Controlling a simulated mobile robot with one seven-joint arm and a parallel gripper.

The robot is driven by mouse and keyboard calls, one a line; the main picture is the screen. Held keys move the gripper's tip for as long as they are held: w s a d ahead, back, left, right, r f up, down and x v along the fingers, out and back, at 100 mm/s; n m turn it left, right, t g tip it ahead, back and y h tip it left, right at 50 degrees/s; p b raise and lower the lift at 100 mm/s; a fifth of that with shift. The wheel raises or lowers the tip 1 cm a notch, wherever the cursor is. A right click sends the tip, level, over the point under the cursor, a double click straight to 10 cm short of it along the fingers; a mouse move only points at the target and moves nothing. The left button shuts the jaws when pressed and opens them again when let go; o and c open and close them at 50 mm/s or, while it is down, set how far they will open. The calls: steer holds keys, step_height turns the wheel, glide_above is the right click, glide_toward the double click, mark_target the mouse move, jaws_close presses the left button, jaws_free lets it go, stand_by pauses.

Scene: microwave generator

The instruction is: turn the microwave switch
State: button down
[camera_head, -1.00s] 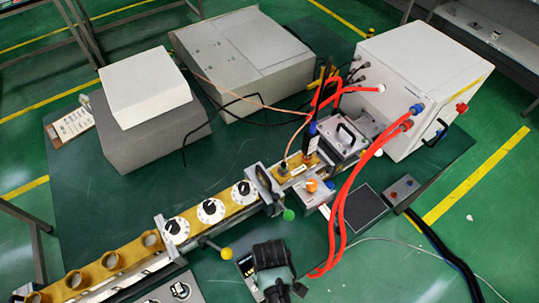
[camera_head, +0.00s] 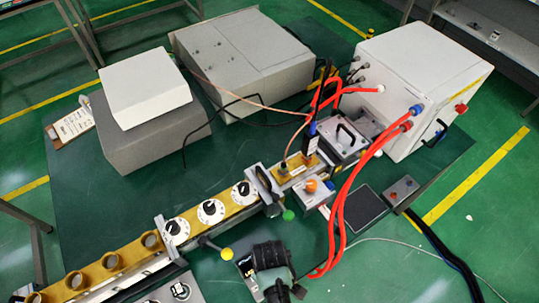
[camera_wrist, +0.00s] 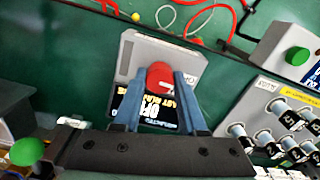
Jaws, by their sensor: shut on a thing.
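In the wrist view, a red switch knob (camera_wrist: 159,76) stands on a grey box (camera_wrist: 133,52) with a black label (camera_wrist: 128,98) bearing white and yellow lettering, partly covered by my fingers. My gripper (camera_wrist: 164,80) has its two blue fingers on either side of the red knob and is shut on it. In the head view, my dark wrist (camera_head: 268,256) is low in the picture and hides the knob and most of its box.
A long brass waveguide bench with several white dials (camera_head: 211,210) runs beside my wrist. Red hoses (camera_head: 340,215) lie to the right. A white generator cabinet (camera_head: 420,85) stands at the back right. In the wrist view, a connector panel (camera_wrist: 270,115) is at right.

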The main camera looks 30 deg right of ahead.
steer(key=m+p, duration=0.2)
steer(key=m, duration=0.4)
steer(key=shift+r, duration=0.1)
steer(key=shift+m+p, duration=0.65)
steer(key=shift+m, duration=2.05)
steer(key=shift+w, duration=0.1)
steer(key=shift+c, duration=2.3)
jaws_free()
step_height(320, 180, up, 13)
